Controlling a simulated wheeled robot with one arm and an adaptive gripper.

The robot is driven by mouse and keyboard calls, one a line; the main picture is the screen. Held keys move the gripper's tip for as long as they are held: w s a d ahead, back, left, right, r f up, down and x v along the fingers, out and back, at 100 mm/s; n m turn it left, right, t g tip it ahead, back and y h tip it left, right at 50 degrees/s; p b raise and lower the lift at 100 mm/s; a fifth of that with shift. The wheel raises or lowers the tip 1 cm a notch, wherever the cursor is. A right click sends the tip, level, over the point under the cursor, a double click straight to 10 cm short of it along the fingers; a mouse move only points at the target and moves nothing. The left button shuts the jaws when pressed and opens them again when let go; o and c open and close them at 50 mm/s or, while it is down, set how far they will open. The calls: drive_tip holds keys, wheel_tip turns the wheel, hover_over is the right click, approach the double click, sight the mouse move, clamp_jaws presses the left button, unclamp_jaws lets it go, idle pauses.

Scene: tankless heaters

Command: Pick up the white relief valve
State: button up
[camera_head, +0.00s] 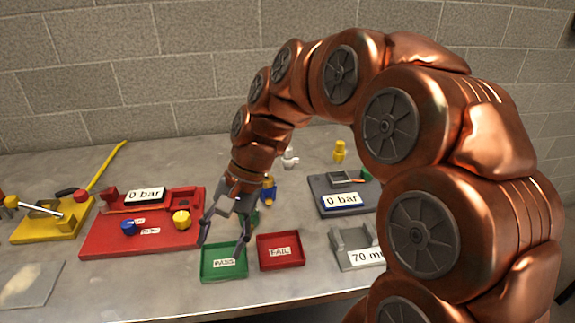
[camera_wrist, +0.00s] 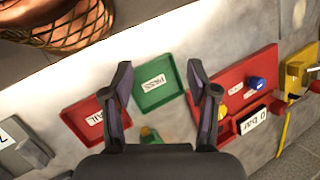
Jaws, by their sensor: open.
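The white relief valve (camera_head: 290,158) stands on the table at the back, just right of my forearm in the head view. I cannot make it out in the wrist view. My gripper (camera_head: 222,245) is open and empty, pointing down above the green PASS tray (camera_head: 222,276), in front of and left of the white valve. In the wrist view the open fingers of my gripper (camera_wrist: 160,68) frame the PASS tray (camera_wrist: 158,101).
The red FAIL tray (camera_head: 281,264) lies right of the PASS tray. A blue and yellow valve (camera_head: 269,190) stands behind my gripper. A red station (camera_head: 100,236) holds blue and yellow parts. A grey station (camera_head: 329,189) and a yellow valve (camera_head: 339,151) are to the right.

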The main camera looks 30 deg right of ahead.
drive_tip(key=w+d+m+t+y+b, duration=0.25)
drive_tip(key=w+d+m, duration=0.3)
drive_tip(key=w, duration=0.65)
drive_tip(key=m+t+y+b, duration=0.2)
drive_tip(key=m+t+b, duration=0.2)
drive_tip(key=m+t, duration=0.7)
approach(291, 148)
drive_tip(key=w+a+m+g, duration=0.2)
drive_tip(key=w+m+g, duration=0.1)
drive_tip(key=shift+h, duration=0.25)
drive_tip(key=shift+w+r+x, duration=0.1)
drive_tip(key=shift+r+x, duration=0.05)
drive_tip(key=shift+x, duration=1.1)
drive_tip(key=shift+w+r+x, duration=0.1)
drive_tip(key=shift+r+x, duration=0.05)
drive_tip(key=shift+x, duration=1.1)
drive_tip(key=shift+w+r+x, duration=0.1)
drive_tip(key=shift+x, duration=1.15)
drive_tip(key=shift+r, duration=0.1)
clamp_jaws()
